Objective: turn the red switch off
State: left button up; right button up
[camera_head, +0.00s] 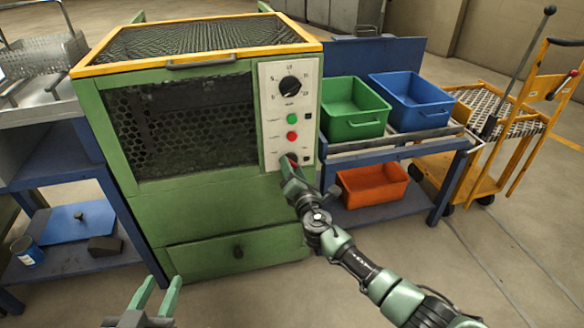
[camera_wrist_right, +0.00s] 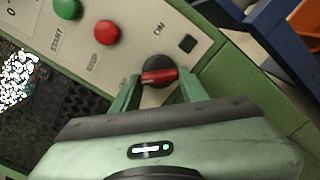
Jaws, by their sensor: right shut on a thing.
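The red switch (camera_wrist_right: 160,76) is a red bar handle on a round black base, low on the white control panel (camera_head: 273,78). In the right wrist view its bar lies nearly level across the picture. The "ON" label is above it; another label to its left is partly hidden by a finger. My right gripper (camera_head: 289,170) is at the switch, its green fingers on either side of the bar, shut on it. In the head view the gripper covers most of the switch. My left gripper (camera_head: 161,292) is at the bottom edge, fingers apart and empty.
Above the switch are a red stop button (camera_wrist_right: 106,32), a green start button (camera_wrist_right: 67,8) and a black dial (camera_head: 290,85). The green furnace (camera_head: 215,215) has a mesh window. A blue cart (camera_head: 385,215) with green, blue and orange bins stands close on its right.

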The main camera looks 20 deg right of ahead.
pick_arm(q)
jog(key=shift+f, duration=0.1)
pick_arm(e)
jog(key=shift+f, duration=0.15)
jog(key=o, duration=1.4)
jog(key=shift+s, duration=0.1)
pick_arm(q)
jog(key=s+a+f+g+y+p, duration=0.1)
jog(key=s+a+f+g+p, duration=0.1)
jog(key=s+f+g, duration=0.4)
jog(key=shift+s+a+f+y, duration=0.3)
jog(key=shift+s+a+f, duration=0.25)
jog(key=shift+f, duration=0.5)
pick_arm(e)
jog(key=shift+s, duration=3.85)
jog(key=shift+s, duration=0.1)
